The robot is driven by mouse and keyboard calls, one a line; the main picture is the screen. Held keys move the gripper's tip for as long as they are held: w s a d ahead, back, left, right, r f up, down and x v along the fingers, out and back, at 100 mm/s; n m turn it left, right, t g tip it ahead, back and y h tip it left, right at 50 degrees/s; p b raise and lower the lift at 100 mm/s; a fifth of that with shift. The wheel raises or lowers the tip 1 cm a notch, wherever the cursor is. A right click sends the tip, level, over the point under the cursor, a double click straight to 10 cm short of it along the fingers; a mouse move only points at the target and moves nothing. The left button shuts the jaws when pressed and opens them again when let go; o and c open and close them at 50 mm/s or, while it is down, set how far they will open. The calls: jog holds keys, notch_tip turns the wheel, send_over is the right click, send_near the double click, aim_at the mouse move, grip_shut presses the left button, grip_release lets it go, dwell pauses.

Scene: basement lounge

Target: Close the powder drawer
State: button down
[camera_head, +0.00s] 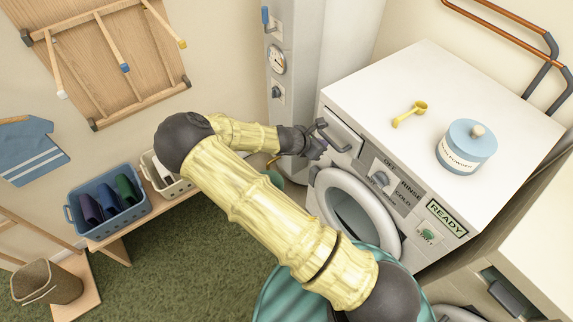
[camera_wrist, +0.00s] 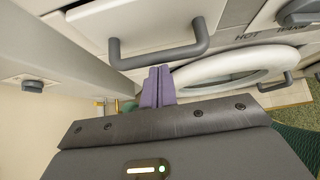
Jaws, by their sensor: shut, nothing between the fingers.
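The powder drawer (camera_head: 346,134) is at the upper left of the washing machine's front. Its front looks close to the machine face, but I cannot tell whether it stands slightly out. Its grey bar handle (camera_head: 329,138) shows, and in the wrist view the handle (camera_wrist: 160,57) crosses the pale drawer front (camera_wrist: 135,24). My gripper (camera_head: 318,150) is just left of and below the handle. In the wrist view its purple fingers (camera_wrist: 158,86) are together, empty, with their tips just below the handle; I cannot tell whether they touch it.
The washing machine (camera_head: 420,75) carries a yellow scoop (camera_head: 410,113) and a blue powder tub (camera_head: 466,148) on top. A white column (camera_head: 310,60) with a gauge is close on the left. Baskets (camera_head: 108,205) stand further left.

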jog(key=shift+d+r, duration=0.2)
jog(key=s+a+r+b, duration=0.1)
jog(key=s+a+r, duration=0.4)
jog(key=a, duration=0.5)
jog(key=shift+s+r+b, duration=0.15)
jog(key=shift+s+b, duration=0.2)
jog(key=shift+s, duration=0.3)
jog(key=shift+w, duration=0.2)
jog(key=shift+a, duration=0.15)
